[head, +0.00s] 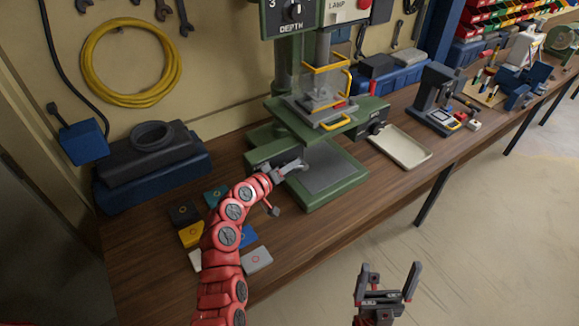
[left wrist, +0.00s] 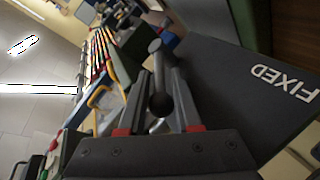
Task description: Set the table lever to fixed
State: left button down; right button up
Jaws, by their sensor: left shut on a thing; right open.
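The green drill press (head: 315,175) stands on the wooden bench, with its table and base in the middle of the head view. My left gripper (head: 285,172) is at the left side of the press, by the lower table. In the left wrist view, my left gripper (left wrist: 160,100) is shut on the table lever (left wrist: 155,62), a grey rod with a ball end between the fingers. A dark plate lettered FIXED (left wrist: 283,82) is to the right of the lever. The lever's pivot is not clear to see. My right gripper (head: 388,285) is open and empty, in front of the bench.
A dark blue case (head: 155,180) is at the back left. A cream tray (head: 400,147) lies right of the press. The floor in front is clear.

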pick_arm(q)
jog(key=shift+f+b, duration=0.2)
jog(key=shift+b, duration=0.25)
jog(key=shift+s+a+f+n+t+h+b, duration=0.1)
jog(key=shift+f+n+t+h+b, duration=0.65)
jog(key=shift+b, duration=4)
jog(key=shift+s+a+f+n+t+h+b, duration=0.15)
jog(key=shift+f+t+h+b, duration=0.65)
jog(key=shift+b, duration=4)
jog(key=shift+a+f+n+t+h+b, duration=0.25)
jog(key=shift+t+b, duration=1)
jog(key=shift+b, duration=3.5)
jog(key=shift+d, duration=0.15)
jog(key=shift+r, duration=0.1)
jog(key=c, duration=0.9)
grip_release()
jog(key=shift+o, duration=0.2)
